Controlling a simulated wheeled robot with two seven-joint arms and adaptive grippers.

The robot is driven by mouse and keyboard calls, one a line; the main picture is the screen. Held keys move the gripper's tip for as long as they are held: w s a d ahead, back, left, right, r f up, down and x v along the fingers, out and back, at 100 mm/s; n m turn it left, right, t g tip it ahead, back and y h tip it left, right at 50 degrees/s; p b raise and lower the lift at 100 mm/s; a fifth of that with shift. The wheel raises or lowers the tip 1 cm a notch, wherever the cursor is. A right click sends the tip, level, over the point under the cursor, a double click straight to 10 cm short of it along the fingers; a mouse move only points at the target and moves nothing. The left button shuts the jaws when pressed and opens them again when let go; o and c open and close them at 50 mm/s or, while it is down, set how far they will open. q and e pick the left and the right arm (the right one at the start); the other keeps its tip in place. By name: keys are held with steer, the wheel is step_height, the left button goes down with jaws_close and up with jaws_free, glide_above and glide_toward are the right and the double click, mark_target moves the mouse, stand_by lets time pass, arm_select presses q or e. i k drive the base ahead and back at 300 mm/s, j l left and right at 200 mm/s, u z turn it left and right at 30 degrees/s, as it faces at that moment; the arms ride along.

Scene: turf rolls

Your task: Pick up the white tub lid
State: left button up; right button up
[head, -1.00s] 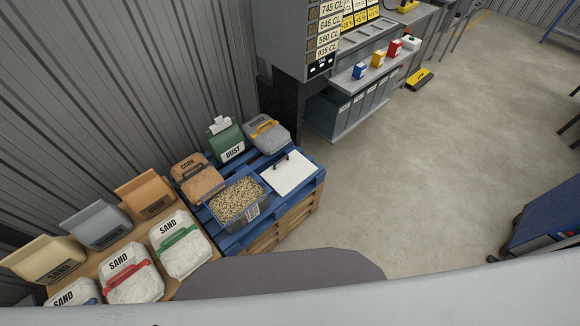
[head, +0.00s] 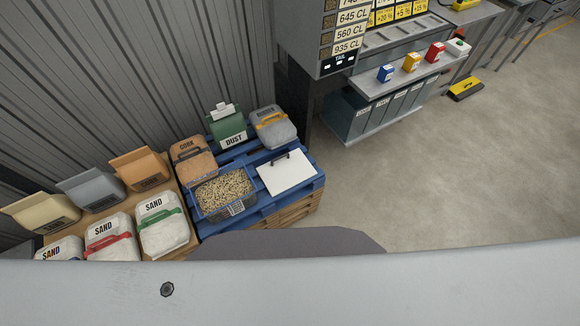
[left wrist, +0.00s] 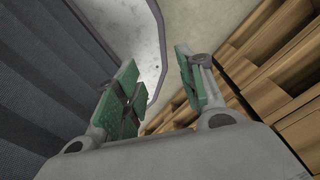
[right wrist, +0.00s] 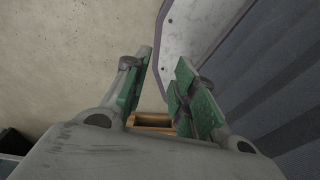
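The white tub lid (head: 286,173) is a flat white square with a dark handle on its far edge. It lies on the blue pallet (head: 262,214), to the right of a clear blue-rimmed tub (head: 223,193) full of pale pellets. Neither gripper shows in the head view. My left gripper (left wrist: 160,75) is open and empty in the left wrist view, with wooden pallet boards beyond it at the right. My right gripper (right wrist: 160,80) is open and empty in the right wrist view, over the floor. The lid is in neither wrist view.
Behind the lid stand a green dust bag (head: 228,128), a grey bag with a yellow handle (head: 272,128) and a cork bag (head: 194,160). Sand bags (head: 162,226) crowd the left. A shelf unit (head: 385,105) stands behind. The floor (head: 440,180) at right is clear.

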mark_target(284, 172)
steer(key=i+l+u, duration=0.15)
steer(key=l, duration=0.3)
steer(key=l+u, duration=0.1)
steer(key=l, duration=0.3)
steer(key=i+l+u, duration=0.15)
steer(key=l, duration=0.3)
